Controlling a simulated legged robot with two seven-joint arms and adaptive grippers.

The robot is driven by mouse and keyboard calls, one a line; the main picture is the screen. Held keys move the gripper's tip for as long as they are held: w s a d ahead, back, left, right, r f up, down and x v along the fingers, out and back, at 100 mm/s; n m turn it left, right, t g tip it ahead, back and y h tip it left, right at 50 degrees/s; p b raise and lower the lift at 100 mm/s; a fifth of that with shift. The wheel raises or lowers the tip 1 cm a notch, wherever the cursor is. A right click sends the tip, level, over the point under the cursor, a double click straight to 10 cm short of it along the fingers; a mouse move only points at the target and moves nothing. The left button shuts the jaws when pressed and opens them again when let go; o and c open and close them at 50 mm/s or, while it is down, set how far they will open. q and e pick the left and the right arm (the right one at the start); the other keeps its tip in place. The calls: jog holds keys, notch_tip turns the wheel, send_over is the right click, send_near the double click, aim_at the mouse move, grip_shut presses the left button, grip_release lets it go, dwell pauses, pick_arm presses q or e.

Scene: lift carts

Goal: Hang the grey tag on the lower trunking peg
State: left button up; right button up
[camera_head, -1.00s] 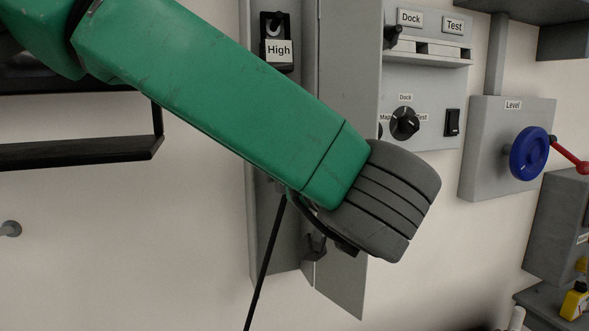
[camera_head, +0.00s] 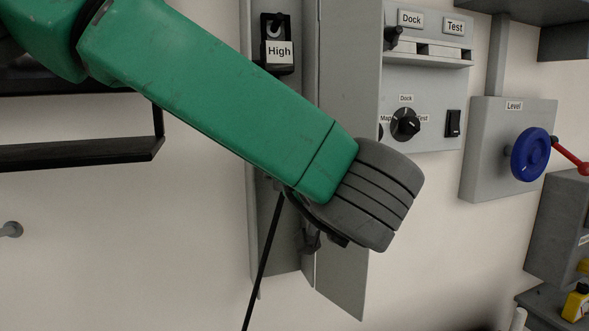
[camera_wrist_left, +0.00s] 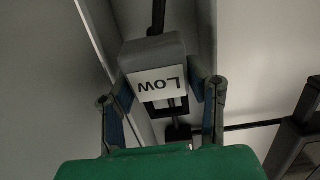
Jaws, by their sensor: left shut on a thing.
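My left gripper (camera_head: 311,238) is mostly hidden behind my grey wrist in the head view, in front of the lower trunking (camera_head: 285,258). In the left wrist view both fingers (camera_wrist_left: 162,80) flank a grey tag (camera_wrist_left: 135,52) and are shut on it. It carries a white label reading "Low", upside down in this view, with a dark open frame beside the label. A dark peg-like piece (camera_wrist_left: 180,131) shows near the frame; I cannot tell whether they touch. The lower peg cannot be made out in the head view. My right gripper is not in view.
A black piece labelled "High" (camera_head: 278,55) is higher on the trunking. To the right are a grey panel (camera_head: 430,85) with a knob and switch, and a "Level" box with a blue wheel (camera_head: 530,155). A black shelf (camera_head: 80,152) is at left.

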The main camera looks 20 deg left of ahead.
pick_arm(q)
jog(key=shift+r+x, duration=0.15)
jog(key=shift+x, duration=0.95)
jog(key=shift+r+x, duration=0.1)
jog(key=shift+x, duration=1.05)
jog(key=shift+a, duration=0.1)
jog(key=shift+f, duration=0.25)
jog(key=shift+f, duration=0.6)
